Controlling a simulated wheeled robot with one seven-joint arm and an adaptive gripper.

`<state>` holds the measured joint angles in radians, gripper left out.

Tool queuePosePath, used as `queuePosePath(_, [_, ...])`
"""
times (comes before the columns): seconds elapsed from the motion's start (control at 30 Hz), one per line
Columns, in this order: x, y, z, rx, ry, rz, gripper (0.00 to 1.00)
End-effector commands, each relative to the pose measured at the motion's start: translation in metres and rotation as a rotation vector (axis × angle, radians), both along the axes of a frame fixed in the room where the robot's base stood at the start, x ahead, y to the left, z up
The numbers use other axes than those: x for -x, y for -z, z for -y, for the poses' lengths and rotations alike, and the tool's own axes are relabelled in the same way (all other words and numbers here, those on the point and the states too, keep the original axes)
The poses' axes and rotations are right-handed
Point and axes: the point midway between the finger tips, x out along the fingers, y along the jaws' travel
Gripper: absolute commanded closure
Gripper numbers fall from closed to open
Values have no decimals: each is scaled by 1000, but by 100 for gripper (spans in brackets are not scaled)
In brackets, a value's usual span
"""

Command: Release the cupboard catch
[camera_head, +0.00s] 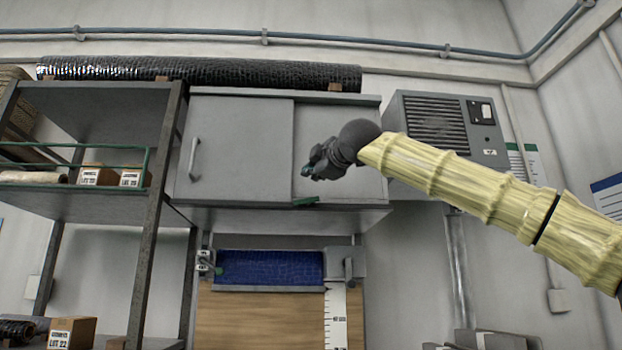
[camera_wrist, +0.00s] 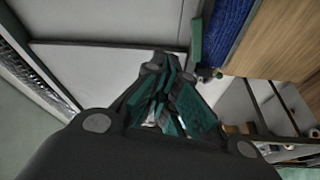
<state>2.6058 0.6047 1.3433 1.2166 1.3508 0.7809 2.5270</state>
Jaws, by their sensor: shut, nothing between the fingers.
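The grey wall cupboard (camera_head: 240,150) has two doors, the left one (camera_head: 238,125) with an upright handle (camera_head: 194,158). Both doors look shut. A small green catch (camera_head: 306,201) sits at the cupboard's lower edge, near where the doors meet. In the wrist view a green bar (camera_wrist: 196,42), which looks like the catch, lies just beyond and right of my fingertips. My gripper (camera_head: 308,173) is in front of the right door, a little above the catch in the picture. Its fingers (camera_wrist: 168,62) are closed together and empty. I cannot tell whether they touch the catch.
A blue panel (camera_head: 270,266) and a wooden board (camera_head: 255,315) are below the cupboard. An open shelf rack (camera_head: 160,200) with boxes stands left. A grey vented unit (camera_head: 440,125) hangs at right behind my arm. A dark roll (camera_head: 210,72) lies on top.

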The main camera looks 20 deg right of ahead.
Motion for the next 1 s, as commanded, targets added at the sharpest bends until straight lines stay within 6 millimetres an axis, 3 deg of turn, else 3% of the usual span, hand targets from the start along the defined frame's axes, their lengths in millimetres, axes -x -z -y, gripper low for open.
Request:
queuePosePath(0.3, [23,8,-2,0,0,-1,100])
queuePosePath(1.0, [24,8,-2,0,1,0,100])
